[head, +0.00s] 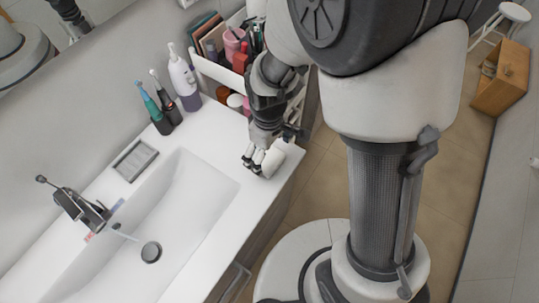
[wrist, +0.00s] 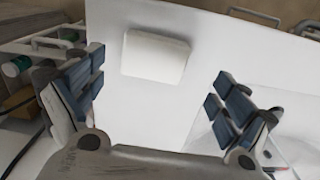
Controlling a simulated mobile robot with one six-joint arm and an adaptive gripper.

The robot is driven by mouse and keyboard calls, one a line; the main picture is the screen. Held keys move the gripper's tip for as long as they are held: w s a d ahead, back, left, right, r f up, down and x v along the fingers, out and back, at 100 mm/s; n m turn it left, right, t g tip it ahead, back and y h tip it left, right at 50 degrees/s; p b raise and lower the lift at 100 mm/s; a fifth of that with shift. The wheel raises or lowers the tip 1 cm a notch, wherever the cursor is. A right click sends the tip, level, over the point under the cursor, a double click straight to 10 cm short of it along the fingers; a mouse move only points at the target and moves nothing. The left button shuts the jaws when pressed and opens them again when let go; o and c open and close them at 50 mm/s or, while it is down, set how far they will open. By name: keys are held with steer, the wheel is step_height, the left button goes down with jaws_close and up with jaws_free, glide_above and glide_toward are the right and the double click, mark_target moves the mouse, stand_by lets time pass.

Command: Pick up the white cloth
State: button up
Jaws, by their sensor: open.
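The white cloth (wrist: 155,56) is a folded, rounded block on the white countertop. In the wrist view it lies beyond the fingertips, between the lines of the two fingers and nearer the left one. In the head view the cloth (head: 273,162) sits near the counter's right edge, partly behind my gripper (head: 255,160). My gripper is open and empty, with its fingers spread wide in the wrist view (wrist: 165,92). It is close to the cloth; I cannot tell from the head view whether a finger touches it.
The sink basin (head: 185,200) lies left of my gripper. Electric toothbrushes (head: 162,105), a white bottle (head: 184,80) and a soap dish (head: 134,160) stand along the wall. A cosmetics cart (head: 222,72) holding several items is behind my arm. The faucet (head: 82,208) is further left.

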mark_target(270, 158)
steer(key=shift+w+d+f+b, duration=0.15)
steer(key=shift+f+b, duration=0.4)
steer(key=shift+f, duration=0.85)
steer(key=shift+w+d+f+b, duration=0.15)
steer(key=shift+f+b, duration=0.35)
steer(key=shift+f, duration=0.85)
steer(key=shift+a+r, duration=0.1)
steer(key=shift+c, duration=0.3)
steer(key=c, duration=1)
steer(key=shift+r, duration=0.1)
step_height(270, 158, up, 20)
steer(key=p, duration=0.6)
